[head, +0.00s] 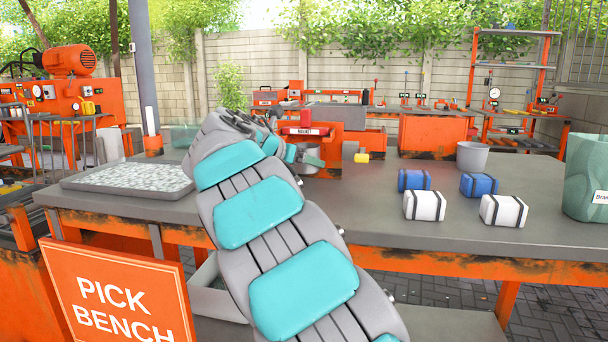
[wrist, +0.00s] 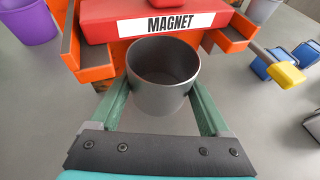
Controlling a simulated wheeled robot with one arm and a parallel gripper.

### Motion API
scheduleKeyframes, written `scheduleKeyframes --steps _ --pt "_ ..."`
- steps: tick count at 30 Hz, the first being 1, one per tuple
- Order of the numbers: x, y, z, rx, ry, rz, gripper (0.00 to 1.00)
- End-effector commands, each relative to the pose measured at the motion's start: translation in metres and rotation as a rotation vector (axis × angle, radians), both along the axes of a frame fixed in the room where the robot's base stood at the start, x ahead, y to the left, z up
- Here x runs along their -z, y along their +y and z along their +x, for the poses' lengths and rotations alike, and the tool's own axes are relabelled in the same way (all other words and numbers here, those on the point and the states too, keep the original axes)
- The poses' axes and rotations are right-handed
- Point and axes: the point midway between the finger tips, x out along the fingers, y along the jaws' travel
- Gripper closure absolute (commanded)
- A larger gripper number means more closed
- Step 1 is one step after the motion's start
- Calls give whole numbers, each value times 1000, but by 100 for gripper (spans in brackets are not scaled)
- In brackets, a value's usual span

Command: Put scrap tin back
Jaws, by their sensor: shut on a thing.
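A dark grey, open-topped scrap tin (wrist: 163,98) stands between the two green fingers of my gripper (wrist: 161,88) in the wrist view. The gripper is shut on it, one finger on each side, and the tin looks empty and upright. It is just in front of the red station labelled MAGNET (wrist: 170,22), which also shows in the head view (head: 306,130). My arm hides most of the gripper and tin in the head view. I cannot tell whether the tin touches the bench.
A grey bin (head: 472,156), blue bundles (head: 414,180), white bundles (head: 424,206) and a green translucent container (head: 588,185) stand on the bench's right. A speckled tray (head: 128,178) lies left. A purple container (wrist: 28,20) stands left of the station. Bare bench (head: 380,220) lies right of my arm.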

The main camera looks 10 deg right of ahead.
Motion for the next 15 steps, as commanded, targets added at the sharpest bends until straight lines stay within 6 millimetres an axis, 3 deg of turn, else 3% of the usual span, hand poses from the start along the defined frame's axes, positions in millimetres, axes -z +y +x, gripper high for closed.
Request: scheduleKeyframes --steps 9,15 --pt "33 0 -1 1 0 -1 79" --pt "34 0 -1 0 -1 0 79"
